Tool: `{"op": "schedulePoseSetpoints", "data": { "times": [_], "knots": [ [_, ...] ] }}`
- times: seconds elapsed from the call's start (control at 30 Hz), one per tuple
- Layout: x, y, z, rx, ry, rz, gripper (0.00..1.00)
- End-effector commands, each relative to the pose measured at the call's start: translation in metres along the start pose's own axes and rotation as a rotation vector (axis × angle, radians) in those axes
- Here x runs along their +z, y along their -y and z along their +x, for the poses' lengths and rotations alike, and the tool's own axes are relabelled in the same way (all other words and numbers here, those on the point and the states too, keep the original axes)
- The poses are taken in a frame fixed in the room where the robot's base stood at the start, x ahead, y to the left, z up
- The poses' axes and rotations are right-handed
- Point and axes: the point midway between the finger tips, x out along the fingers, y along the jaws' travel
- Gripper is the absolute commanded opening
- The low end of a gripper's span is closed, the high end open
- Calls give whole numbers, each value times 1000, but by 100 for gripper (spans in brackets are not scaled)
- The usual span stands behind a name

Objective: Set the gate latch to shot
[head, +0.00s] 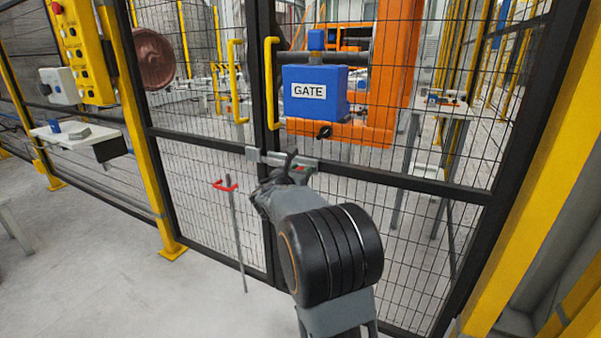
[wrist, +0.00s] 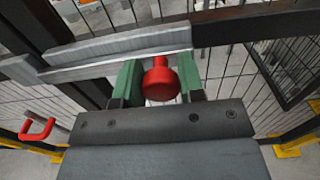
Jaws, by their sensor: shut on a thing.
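The gate latch (head: 268,157) is a grey metal slide bolt on the mesh gate, below the blue GATE box. In the wrist view the latch bar (wrist: 110,62) runs across the dark frame posts, its left end over the left post. A red knob (wrist: 161,80) sticks out from it. My gripper (wrist: 158,82) has its green finger pads on both sides of the knob and is shut on it. In the head view my gripper (head: 293,170) is at the latch's right part and hides much of it and the knob.
A rod with a red handle (head: 226,186) stands left of my arm; the handle also shows in the wrist view (wrist: 37,130). The floor at left is mostly clear.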

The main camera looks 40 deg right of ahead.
Motion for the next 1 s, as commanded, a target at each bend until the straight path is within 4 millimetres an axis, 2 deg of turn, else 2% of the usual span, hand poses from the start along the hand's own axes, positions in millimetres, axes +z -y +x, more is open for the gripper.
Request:
{"op": "schedulePoseSetpoints", "data": {
  "times": [0.03,0.27,0.43,0.6,0.7,1.0],
  "knots": [
    [0,0,0,1,0,0,21],
    [0,0,0,1,0,0,0],
    [2,-8,0,3,-1,-1,0],
    [4,-40,-1,6,-1,-2,0],
    [2,-52,0,4,-1,-2,0],
    [1,-59,-3,10,1,0,0]
  ]
}}
